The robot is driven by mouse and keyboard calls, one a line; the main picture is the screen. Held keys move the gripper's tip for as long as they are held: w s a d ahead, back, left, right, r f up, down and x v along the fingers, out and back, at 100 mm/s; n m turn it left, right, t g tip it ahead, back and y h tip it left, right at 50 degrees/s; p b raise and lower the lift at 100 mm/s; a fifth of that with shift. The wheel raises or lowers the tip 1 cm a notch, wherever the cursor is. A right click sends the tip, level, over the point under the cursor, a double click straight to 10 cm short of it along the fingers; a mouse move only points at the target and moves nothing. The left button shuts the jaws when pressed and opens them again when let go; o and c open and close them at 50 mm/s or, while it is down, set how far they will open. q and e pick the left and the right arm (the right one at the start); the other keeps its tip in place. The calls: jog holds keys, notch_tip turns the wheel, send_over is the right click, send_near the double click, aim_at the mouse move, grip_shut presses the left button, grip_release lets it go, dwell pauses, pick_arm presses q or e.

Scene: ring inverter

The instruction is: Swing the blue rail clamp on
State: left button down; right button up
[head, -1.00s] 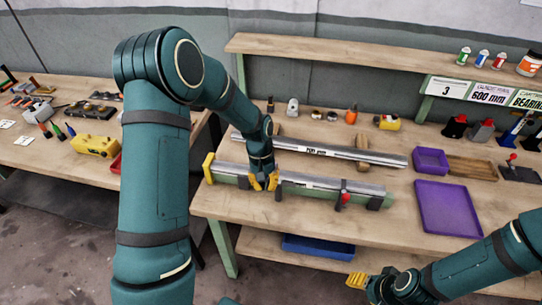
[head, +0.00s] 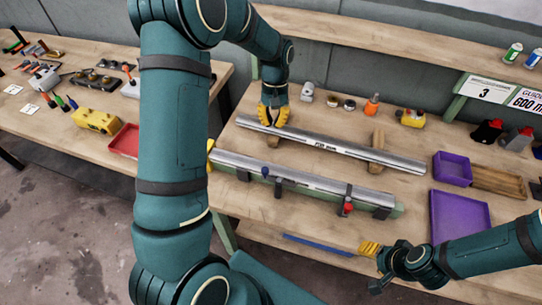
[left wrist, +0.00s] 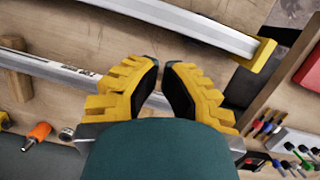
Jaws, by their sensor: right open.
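A small dark blue clamp (head: 265,172) stands on the near rail (head: 315,182), left of its middle. Whether it is swung over the rail is too small to tell. A red-handled clamp (head: 347,207) is further right on that rail. My left gripper (head: 273,122) is over the left end of the far bar (head: 335,148), clear of the near rail. Its yellow fingers (left wrist: 161,68) have a narrow empty gap between their tips in the left wrist view.
Purple trays (head: 460,215) lie on the right of the table. Small bottles and parts (head: 372,103) stand behind the far bar. A red tray (head: 125,142) and a yellow block (head: 97,121) are on the left table. A shelf (head: 400,50) spans the back.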

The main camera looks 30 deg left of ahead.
pick_arm(q)
jog(key=x, duration=0.3)
jog(key=s+x, duration=0.1)
jog(key=x, duration=0.3)
jog(key=s+d+x, duration=0.1)
jog(key=x, duration=0.3)
jog(key=shift+s+r, duration=0.15)
jog(key=shift+r, duration=0.25)
jog(key=shift+s+d+f, duration=0.1)
jog(key=shift+s+d, duration=0.1)
jog(key=shift+s, duration=0.25)
pick_arm(e)
jog(key=shift+w, duration=0.15)
